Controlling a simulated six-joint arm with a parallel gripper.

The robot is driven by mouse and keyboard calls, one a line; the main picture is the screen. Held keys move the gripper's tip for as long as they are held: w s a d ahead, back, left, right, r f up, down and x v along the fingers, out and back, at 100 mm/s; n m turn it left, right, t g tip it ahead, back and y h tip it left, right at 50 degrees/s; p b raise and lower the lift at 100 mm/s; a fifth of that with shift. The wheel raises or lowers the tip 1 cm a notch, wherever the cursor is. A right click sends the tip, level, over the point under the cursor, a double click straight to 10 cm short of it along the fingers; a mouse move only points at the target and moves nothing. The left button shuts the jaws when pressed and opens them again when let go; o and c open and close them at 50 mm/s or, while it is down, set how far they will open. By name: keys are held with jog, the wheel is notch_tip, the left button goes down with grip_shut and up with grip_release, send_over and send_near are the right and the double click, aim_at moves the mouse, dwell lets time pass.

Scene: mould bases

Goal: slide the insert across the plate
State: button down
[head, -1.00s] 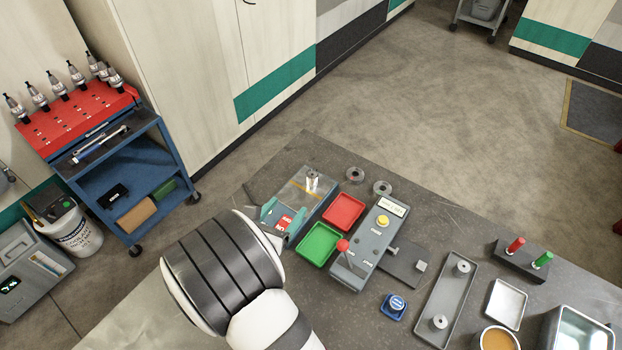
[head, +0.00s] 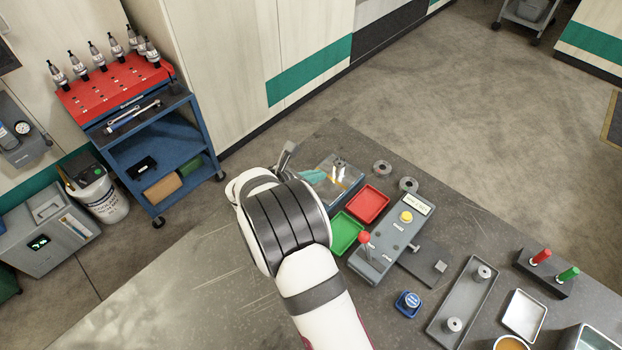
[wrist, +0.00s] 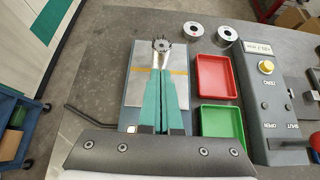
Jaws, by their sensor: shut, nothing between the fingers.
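The insert (wrist: 162,46) is a short round metal piece with a hole in its top, near the far end of the grey plate (wrist: 139,58). It also shows in the head view (head: 339,162). In the head view the gripper (head: 326,178) is partly hidden by my wrist. I cannot tell whether the fingertips touch the pins or the insert.
A red tray (wrist: 218,76) and a green tray (wrist: 220,118) sit close on the plate's right. Two metal rings (wrist: 185,33) (wrist: 228,33) lie beyond. A grey control box (head: 393,240) with a red-knobbed lever stands further right. The bench left of the plate is largely clear.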

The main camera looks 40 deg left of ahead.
aim_at(339, 165)
jog(key=w, duration=0.4)
jog(key=w+f, duration=0.1)
jog(key=w, duration=0.2)
jog(key=shift+f, duration=0.3)
jog(key=shift+s, duration=0.1)
jog(key=shift+f, duration=0.1)
jog(key=shift+s, duration=0.3)
jog(key=s, duration=0.6)
jog(key=shift+d+f, duration=0.15)
